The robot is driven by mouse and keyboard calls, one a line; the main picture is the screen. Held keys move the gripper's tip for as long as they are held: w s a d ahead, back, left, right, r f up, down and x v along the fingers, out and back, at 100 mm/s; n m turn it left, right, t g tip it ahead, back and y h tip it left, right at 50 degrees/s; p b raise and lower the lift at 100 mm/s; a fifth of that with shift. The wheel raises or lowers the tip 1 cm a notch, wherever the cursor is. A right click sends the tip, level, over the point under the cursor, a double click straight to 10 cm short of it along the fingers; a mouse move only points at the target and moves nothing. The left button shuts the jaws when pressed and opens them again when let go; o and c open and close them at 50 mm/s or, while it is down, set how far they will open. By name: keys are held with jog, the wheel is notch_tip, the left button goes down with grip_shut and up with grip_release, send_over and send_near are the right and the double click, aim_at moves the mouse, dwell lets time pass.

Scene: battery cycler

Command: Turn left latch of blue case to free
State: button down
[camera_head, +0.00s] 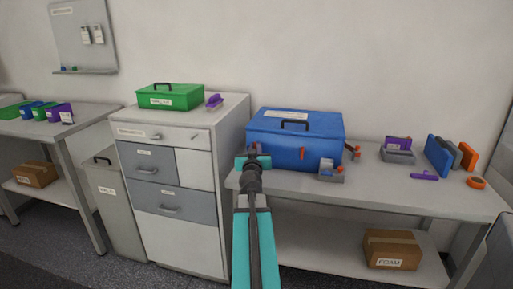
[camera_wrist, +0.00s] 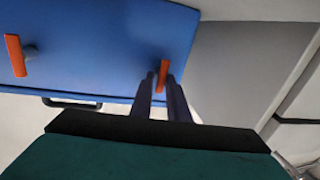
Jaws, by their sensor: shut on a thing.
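The blue case (camera_head: 325,133) stands closed on the bench, with a dark handle on its lid. In the wrist view its blue front (camera_wrist: 100,45) fills the upper left, seemingly upside down. My gripper (camera_head: 252,154) is at the left part of the case's front. In the wrist view my gripper (camera_wrist: 163,80) has its two dark fingers closed around the orange left latch (camera_wrist: 163,72), which stands nearly upright with a slight tilt. The right latch (camera_wrist: 15,56) is untouched and also near upright; it shows in the head view (camera_head: 301,153). The left latch is mostly hidden there.
A small grey holder (camera_head: 331,174) sits before the case. Grey, purple and orange items stand on the right of the bench (camera_head: 440,194). A drawer cabinet (camera_head: 230,150) with a green box (camera_head: 185,97) stands close on the left.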

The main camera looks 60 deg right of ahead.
jog(key=shift+w+a+r+n+p, duration=0.15)
jog(key=shift+w+a+n+p, duration=0.1)
jog(key=shift+w+n+p, duration=0.1)
jog(key=shift+n, duration=0.35)
dwell(0.9)
jog(key=c, duration=1.8)
grip_release()
jog(key=shift+w, duration=0.1)
jog(key=shift+s, duration=0.25)
